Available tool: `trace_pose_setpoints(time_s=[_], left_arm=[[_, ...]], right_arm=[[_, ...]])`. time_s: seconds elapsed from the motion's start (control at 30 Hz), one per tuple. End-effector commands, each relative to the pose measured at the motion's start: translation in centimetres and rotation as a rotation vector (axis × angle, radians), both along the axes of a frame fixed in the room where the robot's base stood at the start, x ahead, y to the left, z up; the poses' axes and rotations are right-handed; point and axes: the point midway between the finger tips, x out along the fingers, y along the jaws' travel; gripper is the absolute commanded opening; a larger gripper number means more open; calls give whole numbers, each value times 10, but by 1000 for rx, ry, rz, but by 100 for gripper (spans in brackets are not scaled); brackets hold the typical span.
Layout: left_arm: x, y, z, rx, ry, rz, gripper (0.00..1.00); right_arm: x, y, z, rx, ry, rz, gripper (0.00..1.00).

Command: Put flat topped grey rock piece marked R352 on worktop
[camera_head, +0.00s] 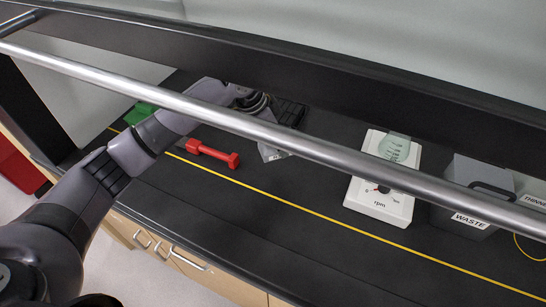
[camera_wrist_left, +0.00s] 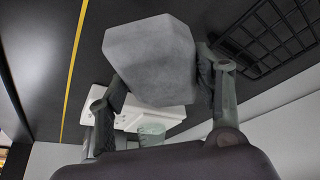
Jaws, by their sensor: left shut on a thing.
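A grey rock piece (camera_wrist_left: 150,60) with flat faces sits between the two fingers of my left gripper (camera_wrist_left: 163,82) in the left wrist view, and the gripper is shut on it. In the head view the rock piece (camera_head: 271,153) shows just below the metal bar, with a small mark too small to read. My left gripper is partly hidden behind that bar. The black worktop (camera_head: 290,230) lies under the rock; I cannot tell whether the rock touches it. My right gripper is out of view.
A red dumbbell-shaped tool (camera_head: 213,153) lies left of the rock. A black grid rack (camera_head: 291,112) is behind it. A white rpm device with a beaker (camera_head: 380,203) and a grey WASTE bin (camera_head: 475,205) stand to the right. A metal bar (camera_head: 330,155) crosses in front.

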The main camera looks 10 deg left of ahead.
Motion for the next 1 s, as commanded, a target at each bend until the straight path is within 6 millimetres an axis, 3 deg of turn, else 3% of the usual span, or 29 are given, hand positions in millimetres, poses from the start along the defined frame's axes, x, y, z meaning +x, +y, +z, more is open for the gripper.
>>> trace_pose_setpoints(time_s=[0.2, 0.37, 0.63, 1.0], left_arm=[[0, 0, -37, -2, -2, 1, 8], [1, 0, -47, -1, -3, 1, 8], [1, -1, -82, -1, -2, 0, 8], [1, -1, -89, -2, -5, 0, 8]], right_arm=[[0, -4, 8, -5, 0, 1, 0], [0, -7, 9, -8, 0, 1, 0], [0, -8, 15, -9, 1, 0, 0], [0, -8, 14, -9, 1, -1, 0]])
